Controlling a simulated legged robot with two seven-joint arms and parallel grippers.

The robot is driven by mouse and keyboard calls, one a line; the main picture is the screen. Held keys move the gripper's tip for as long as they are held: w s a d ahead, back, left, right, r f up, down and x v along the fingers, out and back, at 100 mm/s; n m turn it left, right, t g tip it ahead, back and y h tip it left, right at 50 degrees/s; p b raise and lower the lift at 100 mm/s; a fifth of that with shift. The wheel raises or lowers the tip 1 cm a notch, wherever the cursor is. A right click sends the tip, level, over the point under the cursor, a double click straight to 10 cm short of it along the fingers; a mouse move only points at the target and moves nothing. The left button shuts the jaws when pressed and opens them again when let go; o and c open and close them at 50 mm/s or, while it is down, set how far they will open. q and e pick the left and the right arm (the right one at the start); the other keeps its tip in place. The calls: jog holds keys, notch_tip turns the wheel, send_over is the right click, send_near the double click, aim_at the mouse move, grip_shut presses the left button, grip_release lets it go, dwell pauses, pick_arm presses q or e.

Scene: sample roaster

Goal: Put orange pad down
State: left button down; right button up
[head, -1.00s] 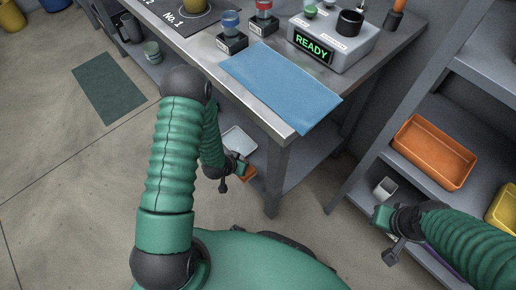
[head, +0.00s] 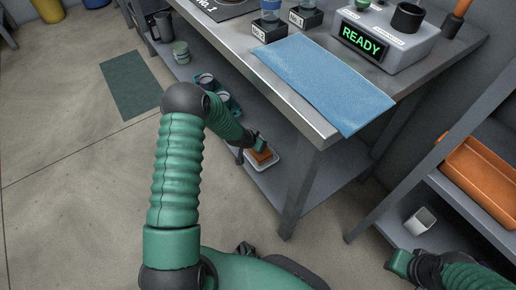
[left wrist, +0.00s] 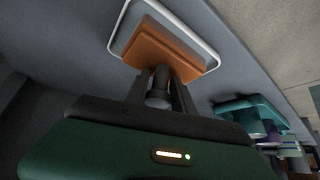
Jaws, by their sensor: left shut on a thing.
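The orange pad (head: 263,157) is a thick flat block. My left gripper (head: 258,146) is shut on it and reaches it under the table. The pad is over a shallow tray with a white rim (head: 276,161) on the lower shelf. In the left wrist view, the pad (left wrist: 165,47) shows beyond the two fingers (left wrist: 163,78), within the outline of the tray rim (left wrist: 207,42). I cannot tell whether the pad touches the tray. My right gripper (head: 399,263) is at the lower right, apart from the pad; its jaw opening is unclear.
The table (head: 326,132) overhangs the lower shelf (head: 337,175). A blue cloth (head: 325,82) and a READY box (head: 385,45) are on top. A teal holder with cups (left wrist: 250,106) stands beside the tray.

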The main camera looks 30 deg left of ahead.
pick_arm(q)
jog(key=shift+d+r, duration=0.1)
jog(key=c, duration=1.1)
grip_release()
jog(key=shift+o, duration=0.2)
